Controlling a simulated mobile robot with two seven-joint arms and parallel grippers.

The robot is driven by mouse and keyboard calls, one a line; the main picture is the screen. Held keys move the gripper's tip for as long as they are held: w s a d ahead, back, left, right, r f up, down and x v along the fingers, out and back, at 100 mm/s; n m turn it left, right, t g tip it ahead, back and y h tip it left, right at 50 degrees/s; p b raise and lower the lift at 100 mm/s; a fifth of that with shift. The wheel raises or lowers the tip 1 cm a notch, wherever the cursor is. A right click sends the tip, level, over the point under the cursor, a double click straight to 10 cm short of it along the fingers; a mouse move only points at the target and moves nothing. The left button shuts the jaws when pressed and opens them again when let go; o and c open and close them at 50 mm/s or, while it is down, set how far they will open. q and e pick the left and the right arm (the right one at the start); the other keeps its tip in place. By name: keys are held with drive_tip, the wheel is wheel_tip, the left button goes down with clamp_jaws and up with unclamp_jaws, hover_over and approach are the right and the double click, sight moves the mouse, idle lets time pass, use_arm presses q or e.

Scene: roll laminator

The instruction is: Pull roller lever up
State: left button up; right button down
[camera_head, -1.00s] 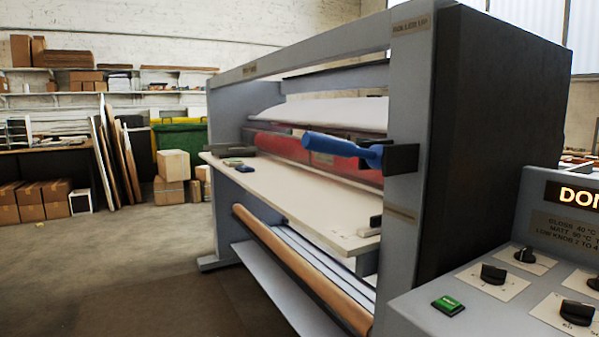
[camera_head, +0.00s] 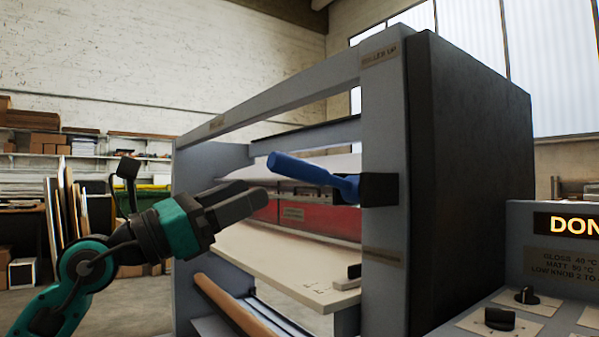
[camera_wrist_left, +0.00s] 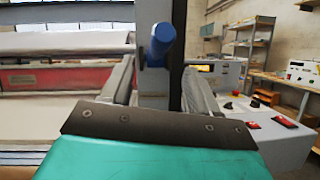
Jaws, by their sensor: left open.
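The blue roller lever (camera_head: 308,171) sticks out to the left from a dark block on the grey front post of the laminator, its free end tilted slightly up. A label on the post above it reads "ROLLER UP" (camera_head: 380,57). My left gripper (camera_head: 258,196) is just below and left of the lever's free end, apart from it. In the left wrist view the lever's round end (camera_wrist_left: 162,36) shows ahead, in line with the space between the open fingers (camera_wrist_left: 160,85). My right gripper is in neither view.
A control panel (camera_head: 560,265) with knobs and a display stands at the right. A brown roll (camera_head: 230,305) runs below the table. Shelves and leaning boards stand at the back left.

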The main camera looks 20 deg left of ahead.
sight(300, 170)
use_arm(q)
drive_tip(key=p+x, duration=0.1)
drive_tip(key=x, duration=0.9)
drive_tip(key=shift+w+d+r, duration=0.15)
drive_tip(key=shift+w+d, duration=0.1)
clamp_jaws()
